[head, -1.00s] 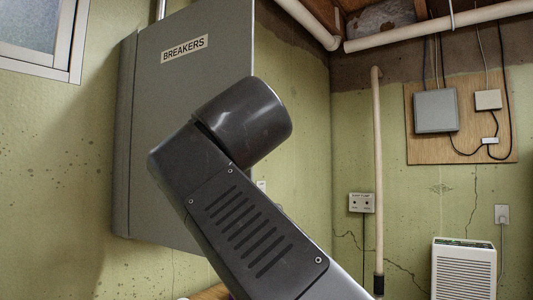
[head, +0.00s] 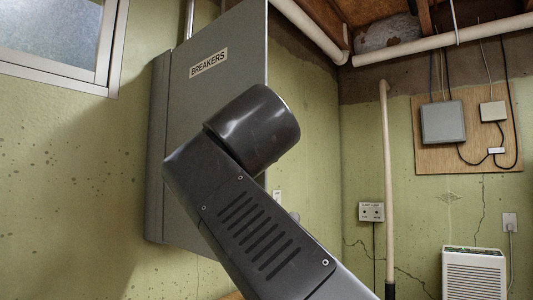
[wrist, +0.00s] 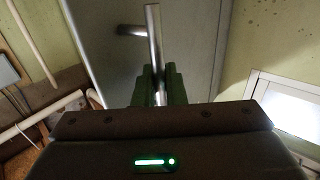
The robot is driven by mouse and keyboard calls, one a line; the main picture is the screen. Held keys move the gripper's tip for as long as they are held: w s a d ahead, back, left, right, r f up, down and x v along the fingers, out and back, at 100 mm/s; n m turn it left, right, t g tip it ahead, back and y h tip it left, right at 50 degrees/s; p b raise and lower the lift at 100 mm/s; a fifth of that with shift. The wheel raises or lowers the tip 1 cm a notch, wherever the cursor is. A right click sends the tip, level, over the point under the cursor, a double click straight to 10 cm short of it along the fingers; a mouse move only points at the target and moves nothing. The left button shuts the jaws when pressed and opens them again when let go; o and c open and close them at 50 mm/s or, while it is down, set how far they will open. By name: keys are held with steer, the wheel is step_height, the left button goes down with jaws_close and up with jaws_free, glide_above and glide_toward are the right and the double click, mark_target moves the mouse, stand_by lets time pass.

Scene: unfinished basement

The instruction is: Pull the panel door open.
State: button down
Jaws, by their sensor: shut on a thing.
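The grey panel door (head: 205,110), labelled BREAKERS, stands ajar in the head view, its right edge swung out from the wall. Its hinge side is at the left. In the wrist view the door's grey face (wrist: 105,60) fills the middle, with a metal bar handle (wrist: 152,38) in front of it. My gripper (wrist: 158,82) is shut on the handle, with a dark green finger on each side of the bar. In the head view my arm covers the door's lower right, and the handle and my fingers are hidden.
A window (head: 65,35) is at the upper left. A vertical pipe (head: 387,180), a wall outlet (head: 371,212), a plywood board (head: 430,155) with boxes and a white appliance (head: 473,272) are to the right. Bare wall lies left of the panel.

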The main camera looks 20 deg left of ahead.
steer(key=c, duration=1.6)
jaws_free()
steer(key=shift+c, duration=0.2)
steer(key=shift+s, duration=0.1)
steer(key=v, duration=1.3)
steer(key=shift+s+p, duration=0.2)
steer(key=shift+p, duration=0.1)
steer(key=shift+d, duration=0.25)
steer(key=shift+w+a, duration=0.15)
steer(key=shift+w, duration=0.05)
steer(key=shift+x, duration=2.1)
